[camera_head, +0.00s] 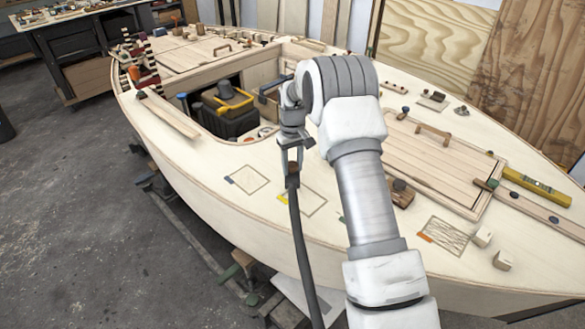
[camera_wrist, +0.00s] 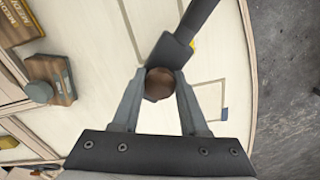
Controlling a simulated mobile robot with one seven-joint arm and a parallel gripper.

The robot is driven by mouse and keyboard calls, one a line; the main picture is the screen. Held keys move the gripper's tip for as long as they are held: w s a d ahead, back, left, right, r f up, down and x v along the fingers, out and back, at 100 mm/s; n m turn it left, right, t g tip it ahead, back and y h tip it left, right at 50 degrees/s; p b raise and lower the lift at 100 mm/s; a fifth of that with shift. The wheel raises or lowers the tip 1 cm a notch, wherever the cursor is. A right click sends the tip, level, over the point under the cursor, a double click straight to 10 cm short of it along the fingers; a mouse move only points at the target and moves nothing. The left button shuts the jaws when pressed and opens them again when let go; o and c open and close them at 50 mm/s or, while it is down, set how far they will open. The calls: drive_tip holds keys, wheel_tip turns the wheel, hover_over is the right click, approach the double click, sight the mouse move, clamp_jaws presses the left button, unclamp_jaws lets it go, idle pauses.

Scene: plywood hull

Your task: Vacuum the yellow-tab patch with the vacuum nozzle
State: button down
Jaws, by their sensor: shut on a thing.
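My gripper (camera_head: 292,160) is shut on the brown knob of the vacuum nozzle (camera_wrist: 160,85). Its dark flat part (camera_wrist: 172,50) and black hose show beyond the fingers in the wrist view. In the head view the hose (camera_head: 302,260) hangs down across the near hull edge. The yellow-tab patch (camera_head: 310,203) is a thin outlined rectangle on the pale deck, its yellow tab at the left corner; the nozzle and hose cover part of it. I cannot tell whether the nozzle touches the deck.
A blue-tab patch (camera_head: 247,180) lies to the left; its tab shows in the wrist view (camera_wrist: 224,113). A scribbled orange-tab patch (camera_head: 448,235) lies right. A wooden block (camera_head: 400,193), small blocks (camera_head: 482,237) and a yellow level (camera_head: 537,186) sit on deck. An open cockpit (camera_head: 225,110) lies behind.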

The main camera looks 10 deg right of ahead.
drive_tip(key=shift+r, duration=0.85)
drive_tip(key=shift+p, duration=0.3)
drive_tip(key=shift+r+p, duration=0.85)
drive_tip(key=shift+r, duration=0.65)
